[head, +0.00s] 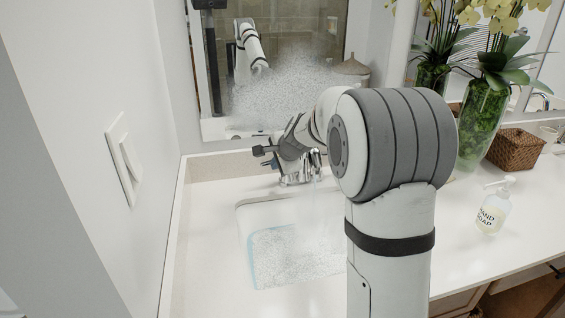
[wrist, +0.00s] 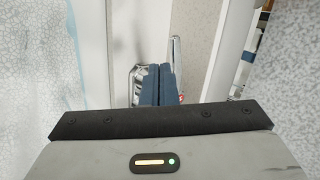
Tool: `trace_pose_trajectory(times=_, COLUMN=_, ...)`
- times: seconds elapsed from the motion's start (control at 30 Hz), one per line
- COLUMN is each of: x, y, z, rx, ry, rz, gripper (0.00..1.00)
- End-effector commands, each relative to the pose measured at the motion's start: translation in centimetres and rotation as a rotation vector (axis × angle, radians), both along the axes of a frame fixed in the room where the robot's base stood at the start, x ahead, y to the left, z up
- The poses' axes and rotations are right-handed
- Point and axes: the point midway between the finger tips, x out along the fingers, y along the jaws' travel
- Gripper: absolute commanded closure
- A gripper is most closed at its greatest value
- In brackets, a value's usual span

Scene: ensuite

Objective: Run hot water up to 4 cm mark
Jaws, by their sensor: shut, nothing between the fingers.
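The white sink basin (head: 243,228) is set in the counter and holds speckled, blue-edged water (head: 290,262). The chrome faucet (head: 300,170) stands at its back edge, and a faint stream seems to fall below the spout. My gripper (head: 270,164) is at the faucet's left side, partly hidden by my arm. In the wrist view my gripper (wrist: 158,84) has its dark blue fingers together with nothing between them. Chrome of the faucet (wrist: 138,80) shows beside the fingers, and a thin chrome lever (wrist: 175,52) shows just beyond them. I cannot make out a 4 cm mark.
The mirror (head: 290,85) behind the sink looks clouded in its middle. A soap bottle (head: 494,207), a wicker basket (head: 516,149) and a vase of orchids (head: 482,115) stand on the right. A wall with a switch (head: 124,160) is close on the left.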

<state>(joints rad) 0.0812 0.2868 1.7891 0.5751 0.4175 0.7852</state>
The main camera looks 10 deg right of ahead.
Motion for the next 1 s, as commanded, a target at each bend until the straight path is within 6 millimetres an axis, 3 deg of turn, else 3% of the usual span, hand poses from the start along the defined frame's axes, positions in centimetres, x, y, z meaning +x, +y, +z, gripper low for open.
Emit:
trace_pose_trajectory(times=0.2, x=1.4, y=0.3, z=-0.2, rx=-0.001, ry=0.001, rz=0.001, gripper=1.00)
trace_pose_trajectory(times=0.57, x=1.5, y=0.4, z=-0.2, rx=0.000, ry=0.000, rz=0.000, gripper=1.00)
trace_pose_trajectory(times=1.0, x=3.2, y=1.7, z=-0.3, rx=0.000, ry=0.001, rz=0.000, gripper=1.00)
